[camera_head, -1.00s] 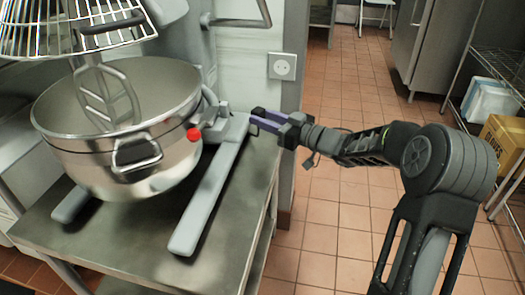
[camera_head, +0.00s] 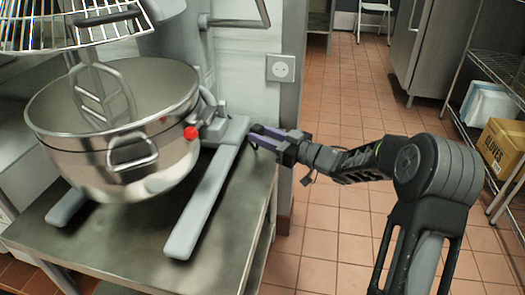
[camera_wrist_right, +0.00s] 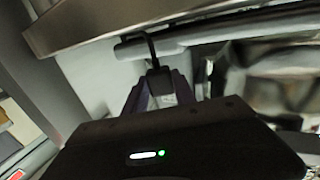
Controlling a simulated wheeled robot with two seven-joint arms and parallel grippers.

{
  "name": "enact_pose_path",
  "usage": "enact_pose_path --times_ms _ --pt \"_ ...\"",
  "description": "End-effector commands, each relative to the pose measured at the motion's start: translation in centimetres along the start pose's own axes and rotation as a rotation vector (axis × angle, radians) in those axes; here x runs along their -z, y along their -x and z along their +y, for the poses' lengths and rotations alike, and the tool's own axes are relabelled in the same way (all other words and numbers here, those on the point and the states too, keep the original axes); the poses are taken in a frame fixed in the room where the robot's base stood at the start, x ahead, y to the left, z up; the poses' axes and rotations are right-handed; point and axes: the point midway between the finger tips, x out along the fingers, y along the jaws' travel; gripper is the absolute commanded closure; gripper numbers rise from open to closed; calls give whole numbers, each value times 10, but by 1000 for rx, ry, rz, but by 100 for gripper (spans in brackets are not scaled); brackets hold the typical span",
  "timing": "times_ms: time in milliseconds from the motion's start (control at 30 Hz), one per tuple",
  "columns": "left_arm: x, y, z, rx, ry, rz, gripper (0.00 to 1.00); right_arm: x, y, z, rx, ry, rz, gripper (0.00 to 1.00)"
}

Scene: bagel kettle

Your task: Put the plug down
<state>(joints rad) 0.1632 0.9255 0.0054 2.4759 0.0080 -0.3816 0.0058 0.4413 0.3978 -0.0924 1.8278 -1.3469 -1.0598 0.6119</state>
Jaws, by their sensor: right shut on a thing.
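My right gripper (camera_head: 252,135) reaches in from the right, by the right side of the mixer base and the metal table's edge. In the right wrist view, its purple fingers (camera_wrist_right: 160,92) are shut on a small dark plug (camera_wrist_right: 158,82). A black cable (camera_wrist_right: 151,45) bends up and over from the plug. In the head view the plug is too small and hidden to make out clearly. I cannot tell if the plug touches the table. My left gripper is not in view.
The mixer, with a steel bowl (camera_head: 120,120) and red knob (camera_head: 190,132), stands on the metal table (camera_head: 135,240). The table's front right part is bare. A wall socket (camera_head: 280,68) is behind my gripper. Tiled floor (camera_head: 325,240) is open at right.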

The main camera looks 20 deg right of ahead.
Motion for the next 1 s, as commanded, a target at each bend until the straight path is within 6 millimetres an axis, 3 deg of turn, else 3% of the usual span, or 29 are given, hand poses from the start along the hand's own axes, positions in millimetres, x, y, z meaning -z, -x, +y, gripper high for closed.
enact_pose_path --times_ms 367,867,900,1000 --pt "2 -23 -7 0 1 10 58 -48 0 0 0 -1 0 100" --pt "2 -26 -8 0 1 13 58 -56 0 0 0 -1 0 100" --pt "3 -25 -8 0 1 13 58 -54 0 0 0 0 0 65" --pt "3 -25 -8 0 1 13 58 -54 0 0 0 0 0 57"
